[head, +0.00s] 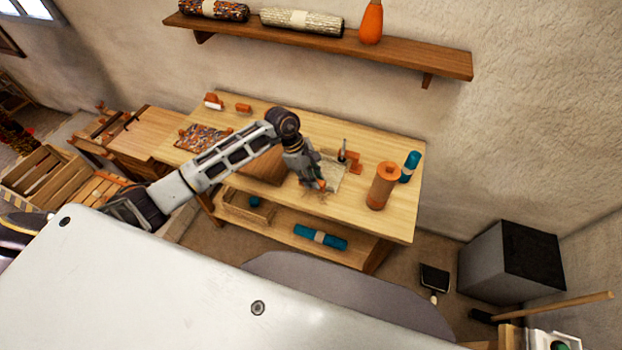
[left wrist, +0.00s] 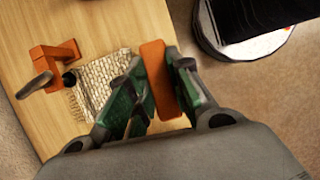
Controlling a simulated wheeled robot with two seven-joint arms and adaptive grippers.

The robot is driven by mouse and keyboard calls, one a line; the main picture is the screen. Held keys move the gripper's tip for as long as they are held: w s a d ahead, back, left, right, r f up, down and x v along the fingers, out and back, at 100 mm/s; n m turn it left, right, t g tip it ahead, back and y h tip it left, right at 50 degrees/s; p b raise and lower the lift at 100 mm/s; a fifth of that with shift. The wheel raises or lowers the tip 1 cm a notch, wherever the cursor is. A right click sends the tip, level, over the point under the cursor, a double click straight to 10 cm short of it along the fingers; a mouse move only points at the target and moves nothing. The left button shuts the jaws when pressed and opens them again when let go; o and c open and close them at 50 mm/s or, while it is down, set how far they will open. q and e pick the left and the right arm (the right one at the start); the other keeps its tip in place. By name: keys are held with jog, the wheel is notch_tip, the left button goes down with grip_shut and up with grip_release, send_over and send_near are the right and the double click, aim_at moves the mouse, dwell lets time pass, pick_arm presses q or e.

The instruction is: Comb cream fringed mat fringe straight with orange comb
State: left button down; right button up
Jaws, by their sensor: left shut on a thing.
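The cream fringed mat (head: 334,172) lies on the wooden table, partly hidden behind my left gripper. It also shows in the left wrist view (left wrist: 98,80), woven and pale, left of the fingers. My left gripper (head: 319,184) is low over the table's front edge, at the mat's near side. It is shut on the orange comb (left wrist: 158,75), which sits between the green-padded fingers in the left wrist view. The comb's teeth and the mat's fringe are too small or hidden to make out. My right gripper is not in view.
An orange clamp (head: 352,160) with a dark handle stands at the mat's far side. An orange cylinder (head: 383,185) and a teal roll (head: 410,166) stand to the right. A patterned mat (head: 200,138) lies at the left. A shelf (head: 330,43) runs along the wall above.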

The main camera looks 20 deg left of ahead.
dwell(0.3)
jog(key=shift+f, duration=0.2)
pick_arm(q)
jog(key=shift+a+b, duration=0.1)
jog(key=shift+b, duration=0.3)
notch_tip(320, 180, down, 7)
jog(key=b, duration=0.6)
jog(key=shift+w+f+b, duration=0.1)
jog(key=shift+b, duration=0.3)
jog(key=shift+w+b, duration=0.45)
jog(key=shift+w, duration=0.2)
jog(key=shift+w+b, duration=0.45)
jog(key=shift+w, duration=0.2)
jog(key=shift+w+b, duration=0.3)
jog(key=shift+w, duration=0.35)
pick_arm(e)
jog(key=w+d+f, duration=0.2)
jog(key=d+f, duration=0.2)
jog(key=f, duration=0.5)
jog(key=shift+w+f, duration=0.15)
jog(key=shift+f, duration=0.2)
